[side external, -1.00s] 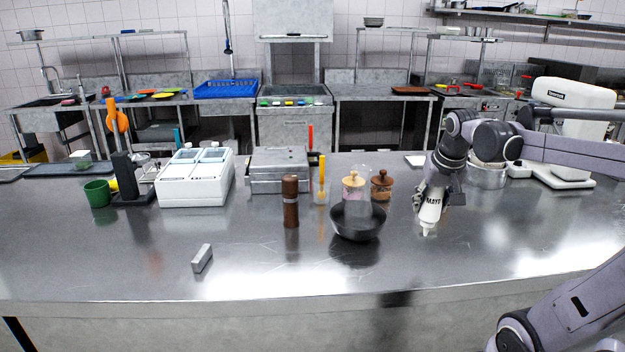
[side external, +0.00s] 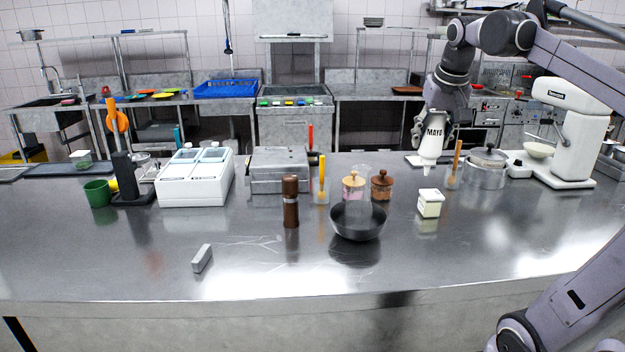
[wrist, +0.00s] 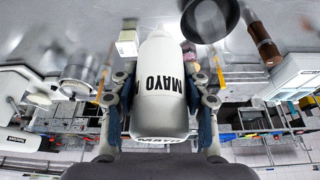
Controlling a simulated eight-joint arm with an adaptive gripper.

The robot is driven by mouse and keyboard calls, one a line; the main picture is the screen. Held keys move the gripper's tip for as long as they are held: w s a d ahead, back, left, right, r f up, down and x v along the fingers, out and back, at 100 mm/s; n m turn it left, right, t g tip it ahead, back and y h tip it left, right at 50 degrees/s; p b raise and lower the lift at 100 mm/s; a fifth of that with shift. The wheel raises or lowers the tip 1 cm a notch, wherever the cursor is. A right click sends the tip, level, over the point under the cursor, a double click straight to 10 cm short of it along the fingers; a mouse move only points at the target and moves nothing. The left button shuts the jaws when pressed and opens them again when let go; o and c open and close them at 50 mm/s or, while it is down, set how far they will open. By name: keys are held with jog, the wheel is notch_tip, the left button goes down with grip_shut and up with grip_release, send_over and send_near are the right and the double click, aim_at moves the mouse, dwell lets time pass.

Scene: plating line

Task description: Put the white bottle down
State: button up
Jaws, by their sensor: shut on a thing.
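The white bottle (side external: 432,138), lettered "MAYO", is in my gripper (side external: 434,122), above the steel counter (side external: 300,262). In the side view it hangs nozzle down, nearly upright, clear of the counter. In the wrist view the bottle (wrist: 160,90) fills the middle, with a finger of my gripper (wrist: 160,110) pressed on each side. My gripper is shut on it.
A small cream box (side external: 430,204) stands on the counter below the bottle. Left of it are a black bowl (side external: 358,222), a lidded brown jar (side external: 381,187) and a pepper mill (side external: 291,203). A pot (side external: 487,172) and white mixer (side external: 572,135) stand right. The front counter is mostly clear.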

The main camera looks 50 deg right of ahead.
jog(key=w+a+r+n, duration=0.1)
jog(key=w+a, duration=0.1)
jog(key=w, duration=0.5)
jog(key=w+a+r+n, duration=0.1)
jog(key=w+r+n, duration=0.1)
jog(key=w, duration=0.4)
jog(key=w+a+f+n+t+y, duration=0.1)
jog(key=w+a+f+n, duration=0.1)
jog(key=w+a, duration=0.85)
jog(key=w+a+f+n+y, duration=0.1)
jog(key=w+a+f+n, duration=0.1)
jog(key=w+a, duration=0.85)
jog(key=f, duration=0.7)
jog(key=d+f, duration=0.1)
jog(key=f, duration=1.3)
jog(key=shift+w+d, duration=0.2)
jog(key=shift+f, duration=0.1)
jog(key=o, duration=0.8)
